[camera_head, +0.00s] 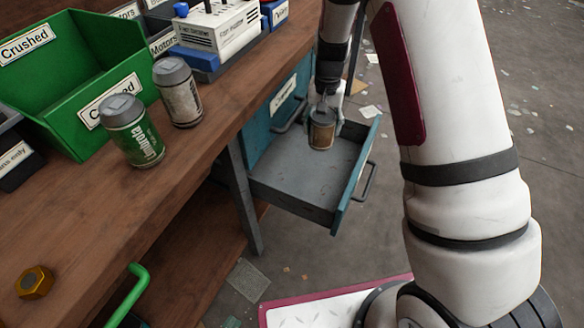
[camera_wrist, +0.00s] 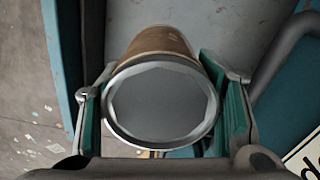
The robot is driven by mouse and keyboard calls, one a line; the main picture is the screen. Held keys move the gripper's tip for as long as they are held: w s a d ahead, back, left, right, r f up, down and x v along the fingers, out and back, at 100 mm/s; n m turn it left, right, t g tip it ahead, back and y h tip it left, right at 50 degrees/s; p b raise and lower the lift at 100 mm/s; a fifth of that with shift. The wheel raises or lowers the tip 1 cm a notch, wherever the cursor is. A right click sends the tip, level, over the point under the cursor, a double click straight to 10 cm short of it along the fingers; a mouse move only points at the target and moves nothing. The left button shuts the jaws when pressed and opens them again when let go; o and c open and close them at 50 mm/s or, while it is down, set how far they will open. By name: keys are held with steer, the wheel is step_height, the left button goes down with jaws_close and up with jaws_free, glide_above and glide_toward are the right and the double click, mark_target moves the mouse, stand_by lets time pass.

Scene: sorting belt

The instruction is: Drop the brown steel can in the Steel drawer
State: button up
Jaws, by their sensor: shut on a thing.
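The brown can (camera_head: 321,128) is between the fingers of my gripper (camera_head: 325,112), at the open drawer (camera_head: 285,185). In the wrist view the can (camera_wrist: 158,100) shows its grey round end towards the camera. The green-padded fingers of my gripper (camera_wrist: 165,108) press on it from both sides. The drawer is blue with a grey inside, pulled out below the bench, and looks otherwise empty. The can is over or inside the drawer; I cannot tell if it touches the floor of it.
On the wooden bench (camera_head: 120,235) stand a green can (camera_head: 133,132), a greyish can (camera_head: 178,92) and a green "Crushed" bin (camera_head: 75,60). A brass nut (camera_head: 34,282) lies near the front. A drawer handle (camera_head: 364,182) sticks out at the right. Floor beyond holds scattered scraps.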

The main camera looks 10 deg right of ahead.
step_height(320, 180, down, 11)
steer(key=b, duration=0.4)
steer(key=shift+w+f, duration=0.1)
steer(key=shift+f, duration=0.05)
steer(key=shift+f+b, duration=0.35)
steer(key=shift+f, duration=0.05)
steer(key=shift+f, duration=0.2)
steer(key=o, duration=1.1)
